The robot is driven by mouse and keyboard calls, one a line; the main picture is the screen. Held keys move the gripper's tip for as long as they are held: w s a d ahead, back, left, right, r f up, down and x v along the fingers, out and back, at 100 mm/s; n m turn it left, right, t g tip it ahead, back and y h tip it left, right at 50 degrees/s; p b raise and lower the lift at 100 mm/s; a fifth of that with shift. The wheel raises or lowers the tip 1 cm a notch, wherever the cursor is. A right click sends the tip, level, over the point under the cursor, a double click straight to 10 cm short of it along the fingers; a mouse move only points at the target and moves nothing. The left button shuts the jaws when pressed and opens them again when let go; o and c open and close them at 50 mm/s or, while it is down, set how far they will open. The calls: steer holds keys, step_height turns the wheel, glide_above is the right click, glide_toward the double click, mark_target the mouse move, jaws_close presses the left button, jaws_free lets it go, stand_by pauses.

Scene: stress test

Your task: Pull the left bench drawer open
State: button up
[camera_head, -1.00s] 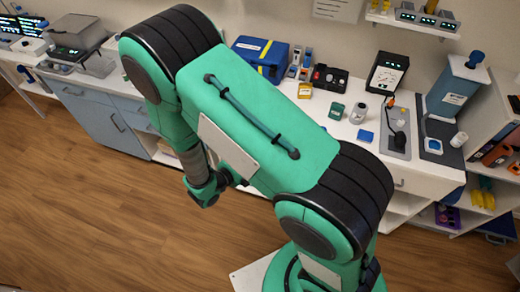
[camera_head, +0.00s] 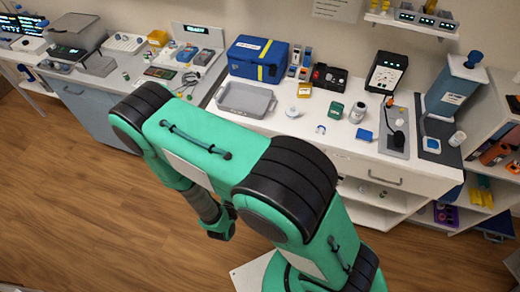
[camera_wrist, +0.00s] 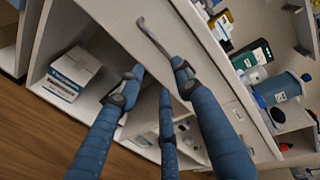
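In the wrist view a white drawer front (camera_wrist: 120,25) with a grey bar handle (camera_wrist: 153,38) lies just past my gripper (camera_wrist: 155,85). The drawer looks shut. The gripper's blue fingers are spread apart with nothing between them. One fingertip is close to the handle's lower end; I cannot tell whether it touches. In the head view my gripper (camera_head: 221,230) hangs low in front of the white bench (camera_head: 340,155). My arm hides the left part of the bench front there. Another drawer with a handle (camera_head: 385,181) shows to the right, shut.
Open shelves lie under the drawers, with a white box (camera_wrist: 73,73) on one. On the bench top are a grey tray (camera_head: 245,98), a blue case (camera_head: 257,58) and several small items. A blue-grey cabinet (camera_head: 95,112) stands left. The wooden floor (camera_head: 90,210) is clear.

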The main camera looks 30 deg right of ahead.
steer(key=shift+w, duration=0.1)
steer(key=b+x, duration=0.2)
steer(key=x, duration=1.1)
steer(key=shift+w+d+b, duration=0.2)
steer(key=shift+d+b, duration=0.05)
steer(key=shift+b, duration=0.05)
stand_by(0.4)
jaws_close()
